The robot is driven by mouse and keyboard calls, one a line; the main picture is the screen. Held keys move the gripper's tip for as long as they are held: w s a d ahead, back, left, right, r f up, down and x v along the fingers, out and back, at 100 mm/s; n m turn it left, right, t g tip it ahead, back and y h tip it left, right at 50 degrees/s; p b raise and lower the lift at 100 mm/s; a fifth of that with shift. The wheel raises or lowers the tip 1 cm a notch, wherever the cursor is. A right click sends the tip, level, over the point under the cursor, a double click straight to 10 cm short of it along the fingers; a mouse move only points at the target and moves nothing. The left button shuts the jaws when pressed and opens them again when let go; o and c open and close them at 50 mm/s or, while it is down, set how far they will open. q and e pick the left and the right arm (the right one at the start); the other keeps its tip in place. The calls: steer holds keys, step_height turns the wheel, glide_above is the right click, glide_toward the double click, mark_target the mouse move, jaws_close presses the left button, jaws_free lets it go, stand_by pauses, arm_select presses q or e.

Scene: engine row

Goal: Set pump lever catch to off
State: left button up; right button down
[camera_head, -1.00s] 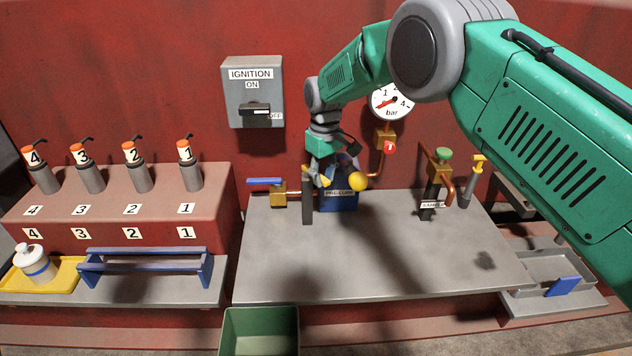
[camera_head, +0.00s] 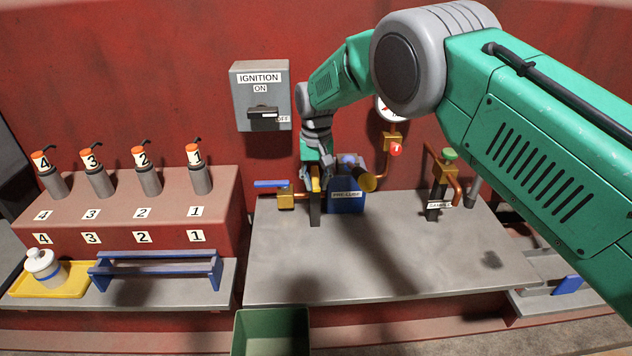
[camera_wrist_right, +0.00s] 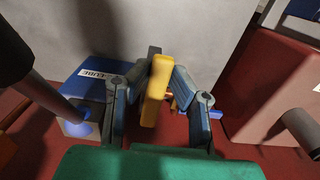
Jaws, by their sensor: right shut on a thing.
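A yellow catch (camera_head: 315,185) is at the top of this post. My right gripper (camera_head: 317,182) comes down from above and is shut on the catch. In the right wrist view the yellow catch (camera_wrist_right: 155,95) sits between the two fingers of the right gripper (camera_wrist_right: 158,85). The fingers partly hide the catch and the pump behind. My left gripper is not in view.
A brass valve with a blue handle (camera_head: 271,184) is close left of the post. A sample valve with a green knob (camera_head: 450,154) stands to the right. The ignition box (camera_head: 261,97) is on the wall above. The front of the bench (camera_head: 370,265) is clear.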

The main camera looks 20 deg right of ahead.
mark_target(314, 182)
steer(key=shift+w, duration=0.15)
steer(key=c, duration=1.6)
jaws_free()
steer(key=shift+o, duration=0.8)
steer(key=shift+w+a, duration=0.1)
steer(key=shift+r, duration=0.25)
step_height(314, 182, up, 11)
steer(key=shift+r, duration=0.15)
steer(key=shift+w, duration=0.1)
